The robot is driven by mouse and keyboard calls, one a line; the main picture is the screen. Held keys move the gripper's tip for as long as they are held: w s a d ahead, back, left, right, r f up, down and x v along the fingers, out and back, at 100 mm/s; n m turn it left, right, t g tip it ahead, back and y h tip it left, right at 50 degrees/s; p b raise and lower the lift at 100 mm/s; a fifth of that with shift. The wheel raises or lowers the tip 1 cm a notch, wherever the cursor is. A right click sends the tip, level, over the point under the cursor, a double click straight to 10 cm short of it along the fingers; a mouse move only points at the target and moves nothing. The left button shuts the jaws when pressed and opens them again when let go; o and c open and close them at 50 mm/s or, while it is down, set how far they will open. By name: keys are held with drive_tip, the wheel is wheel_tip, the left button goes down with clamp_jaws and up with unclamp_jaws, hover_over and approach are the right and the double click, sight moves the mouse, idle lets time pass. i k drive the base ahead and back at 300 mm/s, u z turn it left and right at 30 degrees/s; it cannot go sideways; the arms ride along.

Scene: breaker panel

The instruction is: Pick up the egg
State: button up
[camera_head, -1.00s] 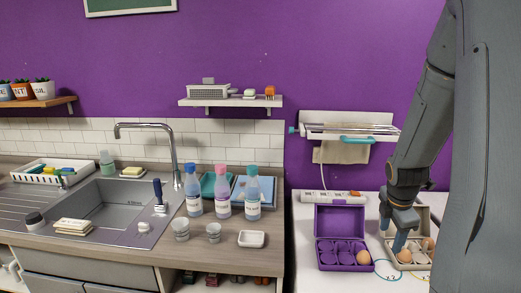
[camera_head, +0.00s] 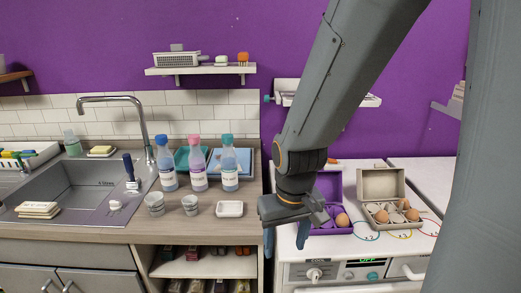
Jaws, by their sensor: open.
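A brown egg (camera_head: 342,220) sits in the right front of the open purple egg carton (camera_head: 332,231) on the white counter. More brown eggs sit in the open grey-beige carton (camera_head: 380,184) to its right, one at front left (camera_head: 382,215) and one at front right (camera_head: 413,214). A further egg (camera_head: 403,204) shows behind them. My gripper (camera_head: 286,246) is open and empty, fingers pointing down, at the left of the purple carton. My arm and gripper hide the left part of the purple carton.
Bottles (camera_head: 229,164), cups (camera_head: 190,204) and a white dish (camera_head: 230,209) stand on the wooden counter (camera_head: 140,229) to the left. A wall shelf (camera_head: 200,70) hangs above. Coloured rings (camera_head: 366,236) mark the white top in front of the cartons. A control panel (camera_head: 345,270) lies below its front edge.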

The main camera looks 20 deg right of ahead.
sight(342, 220)
drive_tip(key=z, duration=1.4)
drive_tip(key=k, duration=0.5)
drive_tip(key=u, duration=0.7)
drive_tip(key=i, duration=0.55)
drive_tip(key=z, duration=0.8)
